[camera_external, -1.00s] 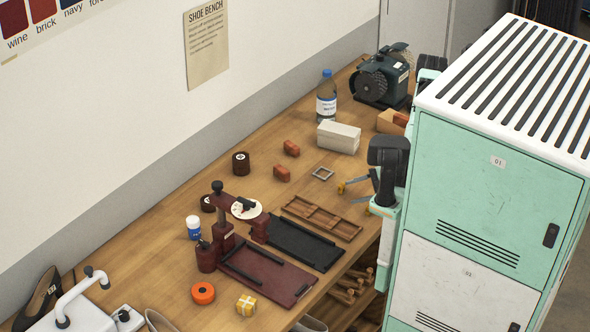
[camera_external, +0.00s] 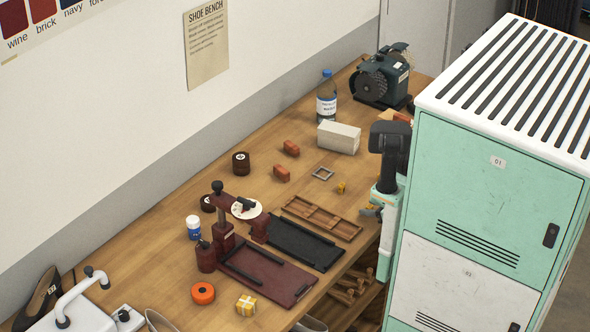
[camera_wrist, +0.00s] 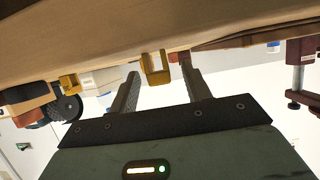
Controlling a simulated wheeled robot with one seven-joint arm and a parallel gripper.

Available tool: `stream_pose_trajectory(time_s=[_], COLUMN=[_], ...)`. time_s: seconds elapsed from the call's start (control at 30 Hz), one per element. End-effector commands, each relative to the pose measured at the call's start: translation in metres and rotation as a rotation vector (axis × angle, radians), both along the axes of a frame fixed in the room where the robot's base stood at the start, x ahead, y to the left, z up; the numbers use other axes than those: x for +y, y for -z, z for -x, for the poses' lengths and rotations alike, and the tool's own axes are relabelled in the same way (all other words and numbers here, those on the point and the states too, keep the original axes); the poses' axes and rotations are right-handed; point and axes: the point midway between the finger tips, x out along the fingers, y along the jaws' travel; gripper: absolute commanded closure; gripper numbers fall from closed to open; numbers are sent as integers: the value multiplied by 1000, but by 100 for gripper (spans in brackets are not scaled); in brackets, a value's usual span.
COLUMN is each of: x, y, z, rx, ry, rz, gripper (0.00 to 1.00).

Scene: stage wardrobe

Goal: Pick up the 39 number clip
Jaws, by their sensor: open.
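Two small yellow clips show; no number is legible on either. In the wrist view one clip (camera_wrist: 156,68), a squared hook shape, is at the bench edge, between and just beyond my fingertips. The other clip (camera_wrist: 69,82) is farther left. In the external view one clip (camera_external: 341,187) lies on the bench right of a small grey frame (camera_external: 322,173); a bit of yellow (camera_external: 366,205) shows at my fingers. My gripper (camera_external: 371,211) is open and empty, low at the bench's front edge. It also shows in the wrist view (camera_wrist: 159,70). Contact with the clip cannot be told.
A white box (camera_external: 339,137), a bottle (camera_external: 327,97) and a grinder (camera_external: 382,80) stand farther back. A mint locker (camera_external: 495,170) partly blocks the view at right.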

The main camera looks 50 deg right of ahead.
Motion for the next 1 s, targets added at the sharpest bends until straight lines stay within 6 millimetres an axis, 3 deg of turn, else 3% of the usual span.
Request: stream_pose_trajectory(time_s=[0.13,0.4,0.43,0.6,1.0], x=[0,0,0,0,-1], y=[5,8,8,8,1], z=[-16,-19,-19,-19,-19], rx=[0,0,0,0,0], ry=[-3,0,0,-1,-1], rz=[1,1,1,2,2], gripper=[52,52,55,99,99])
